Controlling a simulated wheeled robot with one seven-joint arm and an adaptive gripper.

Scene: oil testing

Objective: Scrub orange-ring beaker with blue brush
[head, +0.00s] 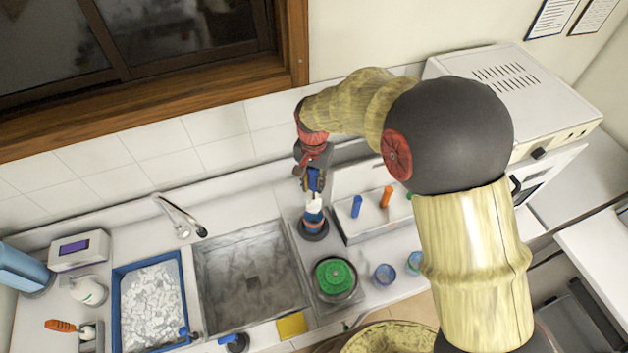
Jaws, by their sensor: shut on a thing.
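My gripper (314,165) points down at the back of the counter, right of the sink, shut on the blue handle of a brush (315,181). The white part of the brush (314,204) is below the handle. Directly under it stands the orange-ring beaker (313,217), upright on a dark round base. The brush lines up with the beaker's mouth; I cannot tell how deep it reaches inside. The fingertips are small and partly hidden.
A white rack (348,236) with blue and orange handles stands right of the beaker. Two small beakers (384,275) (414,262) and a green round scrubber (334,277) are in front. The sink (250,275), faucet (180,216) and blue tray (118,300) lie left.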

